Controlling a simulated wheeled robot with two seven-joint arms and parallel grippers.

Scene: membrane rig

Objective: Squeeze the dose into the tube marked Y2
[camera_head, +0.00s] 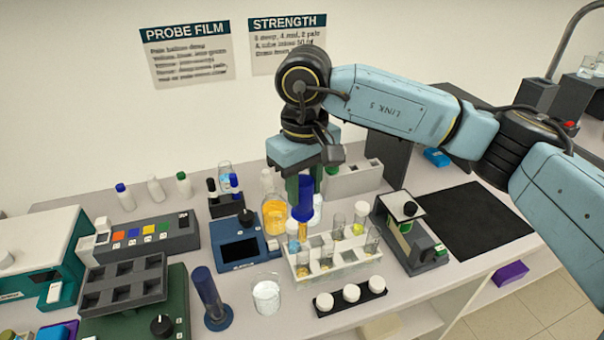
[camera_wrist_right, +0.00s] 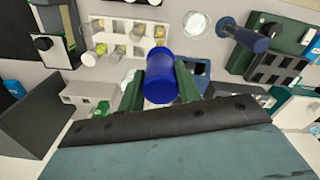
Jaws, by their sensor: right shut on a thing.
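My right gripper (camera_head: 304,182) points down over the back left part of the white tube rack (camera_head: 345,264). Its green fingers are shut on a blue dropper (camera_head: 303,203), held upright. In the right wrist view the blue dropper (camera_wrist_right: 159,76) sits between the two fingers (camera_wrist_right: 160,88). The rack (camera_wrist_right: 102,33) holds several clear glass tubes, some with yellowish contents. The dropper's lower end is among the tubes at the rack's back left; I cannot tell whether it is inside one. The tube marks are too small to read, so I cannot pick out Y2. My left gripper is out of view.
An orange-filled beaker (camera_head: 274,217) and a blue device with a dark screen (camera_head: 240,250) stand left of the rack. A glass beaker (camera_head: 266,295) and a black strip with white-capped jars (camera_head: 351,294) stand in front. A black-and-grey instrument (camera_head: 410,230) is right. A black mat (camera_head: 470,222) is bare.

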